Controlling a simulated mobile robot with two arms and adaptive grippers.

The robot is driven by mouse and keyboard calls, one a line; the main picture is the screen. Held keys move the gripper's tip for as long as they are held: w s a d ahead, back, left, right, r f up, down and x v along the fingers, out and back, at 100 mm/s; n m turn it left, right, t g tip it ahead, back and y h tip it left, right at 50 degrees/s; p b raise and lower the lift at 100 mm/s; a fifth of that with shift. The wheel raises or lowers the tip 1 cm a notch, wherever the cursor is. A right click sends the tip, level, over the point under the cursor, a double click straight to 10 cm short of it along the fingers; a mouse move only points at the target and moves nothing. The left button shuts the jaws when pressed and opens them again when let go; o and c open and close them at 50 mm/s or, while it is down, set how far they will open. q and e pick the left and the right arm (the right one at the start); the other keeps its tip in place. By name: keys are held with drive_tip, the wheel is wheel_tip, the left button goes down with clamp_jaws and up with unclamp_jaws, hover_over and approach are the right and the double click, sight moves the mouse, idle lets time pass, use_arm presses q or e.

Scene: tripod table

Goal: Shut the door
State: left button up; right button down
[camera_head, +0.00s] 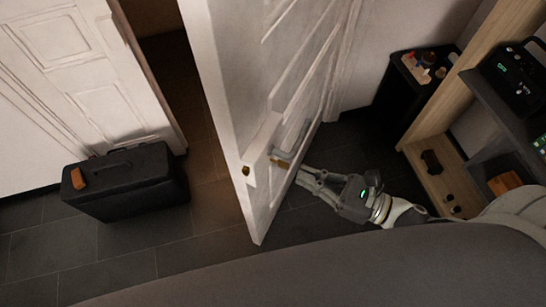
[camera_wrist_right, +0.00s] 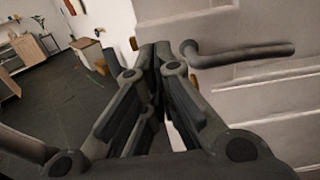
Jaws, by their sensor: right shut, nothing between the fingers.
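The white panelled door (camera_head: 232,90) stands open in the middle of the head view, its free edge towards me. A grey lever handle (camera_head: 293,142) with a brass-coloured part sits on its right face. My right gripper (camera_head: 299,175) is shut and empty, just below and right of the handle, close to the door face. In the right wrist view, the shut fingers (camera_wrist_right: 154,50) point towards the door edge, with the handle (camera_wrist_right: 240,54) to their right. I cannot tell whether the fingertips touch the door. My left gripper is not in view.
A black case (camera_head: 125,182) stands on the dark tiled floor left of the door, near a white panelled wall section. The doorway gap (camera_head: 185,85) lies left of the door. A black cabinet (camera_head: 405,95) with small items and a wooden shelf unit (camera_head: 440,180) stand at right.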

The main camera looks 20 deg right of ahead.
sight(262, 158)
drive_tip(key=p+x, duration=0.2)
drive_tip(key=x, duration=0.5)
drive_tip(key=shift+w+a+r+p, duration=0.1)
drive_tip(key=shift+w+p, duration=0.1)
drive_tip(key=shift+p, duration=0.1)
drive_tip(key=shift+w+a, duration=0.25)
drive_tip(key=shift+a, duration=0.15)
